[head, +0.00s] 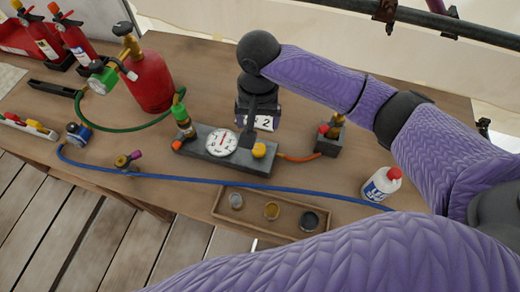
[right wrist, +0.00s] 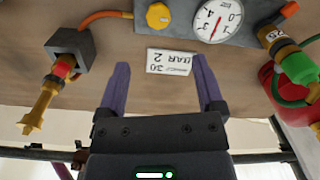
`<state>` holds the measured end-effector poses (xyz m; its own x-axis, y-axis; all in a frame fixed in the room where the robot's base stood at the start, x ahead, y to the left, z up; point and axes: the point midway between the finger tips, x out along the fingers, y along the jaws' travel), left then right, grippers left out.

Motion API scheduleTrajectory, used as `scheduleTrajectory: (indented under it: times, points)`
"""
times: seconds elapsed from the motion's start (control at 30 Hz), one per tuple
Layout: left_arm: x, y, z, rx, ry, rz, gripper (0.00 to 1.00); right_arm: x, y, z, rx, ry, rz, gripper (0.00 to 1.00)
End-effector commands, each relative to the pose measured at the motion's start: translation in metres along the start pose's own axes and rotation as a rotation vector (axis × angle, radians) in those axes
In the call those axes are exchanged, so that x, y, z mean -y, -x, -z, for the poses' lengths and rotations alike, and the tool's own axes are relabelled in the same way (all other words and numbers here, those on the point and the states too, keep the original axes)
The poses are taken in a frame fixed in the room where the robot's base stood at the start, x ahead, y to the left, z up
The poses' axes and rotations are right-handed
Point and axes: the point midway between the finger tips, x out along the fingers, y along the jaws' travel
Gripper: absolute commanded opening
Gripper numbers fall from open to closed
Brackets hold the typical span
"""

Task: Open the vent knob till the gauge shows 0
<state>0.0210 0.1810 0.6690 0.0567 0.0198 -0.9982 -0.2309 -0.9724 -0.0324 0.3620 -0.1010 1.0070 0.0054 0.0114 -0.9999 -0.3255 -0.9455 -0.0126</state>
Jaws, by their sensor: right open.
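A yellow knob (head: 259,150), which looks like the vent knob, sits at the right end of a long grey block (head: 215,160). It also shows at the top of the right wrist view (right wrist: 158,16). The round white gauge (head: 221,144) is beside it on the block. In the right wrist view the gauge (right wrist: 217,18) has a red needle pointing away from the 0; its exact reading is unclear. My right gripper (head: 246,137) is above the bench just behind the block, apart from the knob. Its fingers (right wrist: 161,78) are open with nothing between them. My left gripper is not in view.
A white label card (right wrist: 170,62) lies behind the block. An orange hose (head: 297,158) runs to a small grey valve block (head: 328,146). A red cylinder (head: 150,82), a blue hose (head: 210,181), a white bottle (head: 382,184) and a wooden tray (head: 225,212) are nearby.

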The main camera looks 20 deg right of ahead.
Motion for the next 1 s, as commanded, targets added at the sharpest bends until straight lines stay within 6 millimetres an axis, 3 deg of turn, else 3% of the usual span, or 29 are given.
scheduleTrajectory:
  times: [0.03, 0.17, 0.53, 0.9, 1.0]
  points:
    - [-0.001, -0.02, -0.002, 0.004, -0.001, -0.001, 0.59, -0.001, -0.019, 0.0, 0.004, 0.0, -0.007, 0.86]
    - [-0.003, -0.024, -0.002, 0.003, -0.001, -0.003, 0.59, -0.002, -0.026, -0.001, 0.007, -0.002, -0.014, 0.86]
    - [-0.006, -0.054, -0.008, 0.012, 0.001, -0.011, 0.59, -0.002, -0.104, -0.002, 0.006, -0.002, -0.014, 0.86]
    - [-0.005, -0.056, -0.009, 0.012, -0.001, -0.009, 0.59, -0.002, -0.113, -0.002, 0.003, -0.001, -0.012, 0.86]
    - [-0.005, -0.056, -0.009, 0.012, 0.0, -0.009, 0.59, -0.002, -0.113, -0.002, 0.003, -0.001, -0.012, 0.67]
